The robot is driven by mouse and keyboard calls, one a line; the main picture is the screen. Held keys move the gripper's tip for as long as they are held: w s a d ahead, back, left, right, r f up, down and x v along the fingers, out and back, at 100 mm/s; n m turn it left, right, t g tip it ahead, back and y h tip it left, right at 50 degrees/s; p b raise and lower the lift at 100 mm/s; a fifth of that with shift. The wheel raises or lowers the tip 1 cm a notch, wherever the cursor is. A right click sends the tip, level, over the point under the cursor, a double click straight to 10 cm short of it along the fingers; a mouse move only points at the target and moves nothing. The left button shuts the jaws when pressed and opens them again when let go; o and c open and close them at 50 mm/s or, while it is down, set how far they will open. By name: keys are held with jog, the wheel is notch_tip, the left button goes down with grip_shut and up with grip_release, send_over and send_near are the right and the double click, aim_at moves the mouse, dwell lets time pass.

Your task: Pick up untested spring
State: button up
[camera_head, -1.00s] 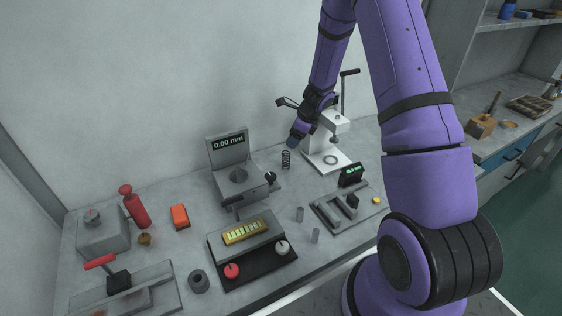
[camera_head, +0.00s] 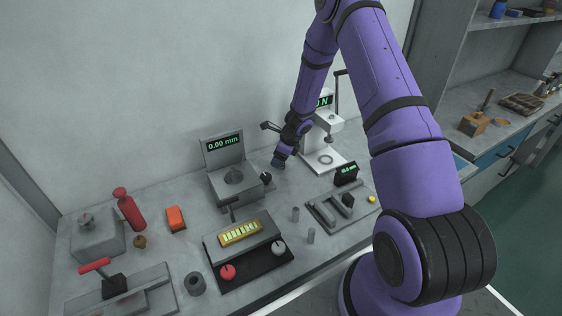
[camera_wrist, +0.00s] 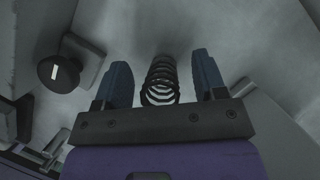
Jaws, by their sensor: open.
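The spring (camera_wrist: 161,80) is a dark open coil in the wrist view, between the two blue fingers of my gripper (camera_wrist: 163,80). A gap shows on each side of it, so the fingers are open and not closed on it. In the head view my gripper (camera_head: 279,163) is low over the bench, between the grey gauge and the white press. The spring is hidden behind my gripper and arm in the head view.
The grey gauge (camera_head: 226,183) reading 0.00 mm stands left of my gripper. The white press (camera_head: 325,158) with a lever stands to the right.

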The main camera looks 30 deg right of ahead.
jog(key=c, duration=1)
jog(key=shift+r, duration=0.1)
